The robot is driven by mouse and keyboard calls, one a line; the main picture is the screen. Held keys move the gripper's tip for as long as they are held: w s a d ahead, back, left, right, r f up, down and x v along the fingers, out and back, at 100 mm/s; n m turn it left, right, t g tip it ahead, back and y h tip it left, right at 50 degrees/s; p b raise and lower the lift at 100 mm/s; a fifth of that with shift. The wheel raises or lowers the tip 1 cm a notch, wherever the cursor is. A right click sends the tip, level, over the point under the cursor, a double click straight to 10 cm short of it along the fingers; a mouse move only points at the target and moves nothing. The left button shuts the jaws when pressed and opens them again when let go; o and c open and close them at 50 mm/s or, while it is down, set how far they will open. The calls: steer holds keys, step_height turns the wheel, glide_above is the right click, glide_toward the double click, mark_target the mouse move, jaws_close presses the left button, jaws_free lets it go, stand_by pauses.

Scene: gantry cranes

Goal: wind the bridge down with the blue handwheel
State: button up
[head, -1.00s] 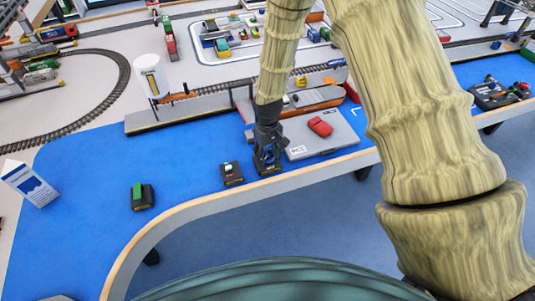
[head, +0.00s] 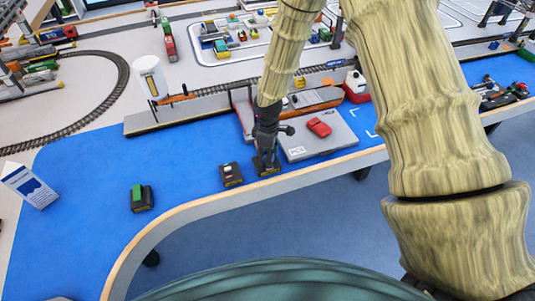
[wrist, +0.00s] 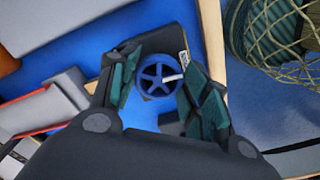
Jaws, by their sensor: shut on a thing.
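The blue handwheel (wrist: 158,77) is a small spoked wheel on a dark base, seen in the wrist view between my two fingers. My gripper (wrist: 160,88) is shut on it from above, with one dark green-padded finger on each side. In the head view my gripper (head: 266,158) points down at the dark handwheel base (head: 267,171) near the front edge of the blue table. The wheel itself is hidden there by my fingers. I cannot tell which part of the scene is the bridge.
Left of my gripper stand a dark box with a light switch (head: 231,174) and one with a green top (head: 142,198). A grey plate with a red piece (head: 319,128) lies close on the right. A white and blue carton (head: 30,185) is far left.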

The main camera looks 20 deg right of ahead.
steer(key=shift+w+r+n, duration=0.1)
steer(key=shift+n, duration=0.2)
stand_by(0.4)
steer(key=o, duration=1)
step_height(320, 180, up, 12)
steer(key=shift+f, duration=0.1)
